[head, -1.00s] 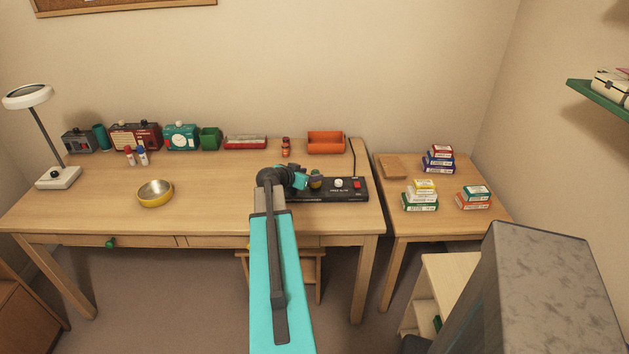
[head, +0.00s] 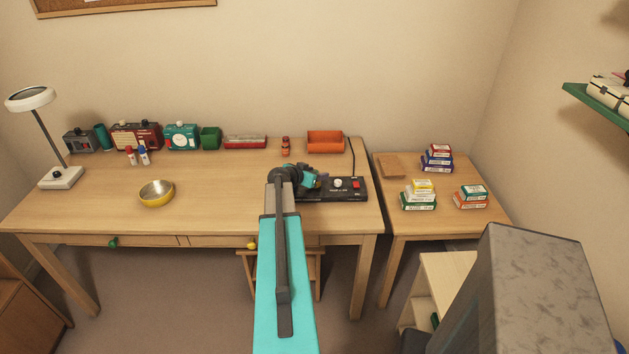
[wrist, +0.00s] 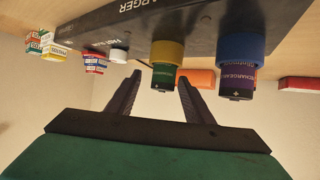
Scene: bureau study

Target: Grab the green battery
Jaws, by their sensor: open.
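The green battery (wrist: 163,76) has a yellow collar around it at the charger. It sticks out of the black charger (wrist: 120,22), which appears tilted and inverted in the wrist view. A purple battery (wrist: 237,80) with a blue collar sits beside it on the right. My gripper (wrist: 160,80) is open, its two dark fingers on either side of the green battery in the picture. I cannot tell whether the fingers touch it. In the head view my gripper (head: 313,178) is over the left part of the charger (head: 345,194) and hides the batteries.
The charger stands on a wooden desk (head: 225,215). An orange tray (head: 325,142) and a small brown-red bottle (head: 285,147) stand behind it. A yellow bowl (head: 156,199) is to the left. Stacked small boxes (head: 418,203) lie on the side table (head: 440,225). The desk's middle is clear.

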